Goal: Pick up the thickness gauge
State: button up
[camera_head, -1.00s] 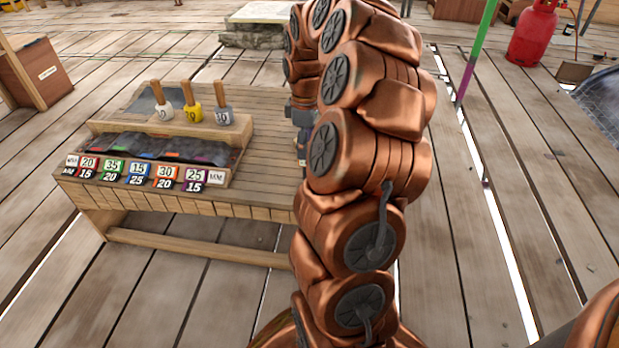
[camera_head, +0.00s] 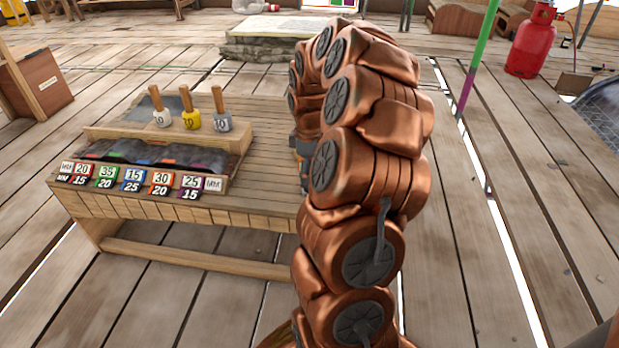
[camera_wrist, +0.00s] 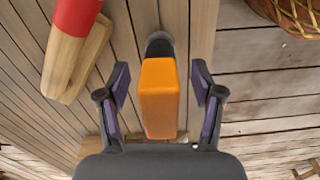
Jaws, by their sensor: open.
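In the wrist view an orange block-shaped thing (camera_wrist: 159,98) with a dark rounded end lies between my gripper's fingers. It looks like the thickness gauge, but I cannot be sure. My gripper (camera_wrist: 161,82) is open, with one dark finger with purple pads on each side of the orange thing. Gaps show between it and both fingers. In the head view my copper arm hides most of the gripper and the orange thing, at the right end of the wooden bench (camera_head: 262,185).
A rack (camera_head: 150,178) with coloured number labels and several wooden-handled weights (camera_head: 192,120) stands on the bench's left side. In the wrist view a red and wooden thing (camera_wrist: 72,45) lies upper left and a woven basket (camera_wrist: 290,12) upper right. A red gas cylinder (camera_head: 528,45) stands far right.

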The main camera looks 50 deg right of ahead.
grip_shut()
dwell(0.4)
jog(key=shift+r, duration=0.1)
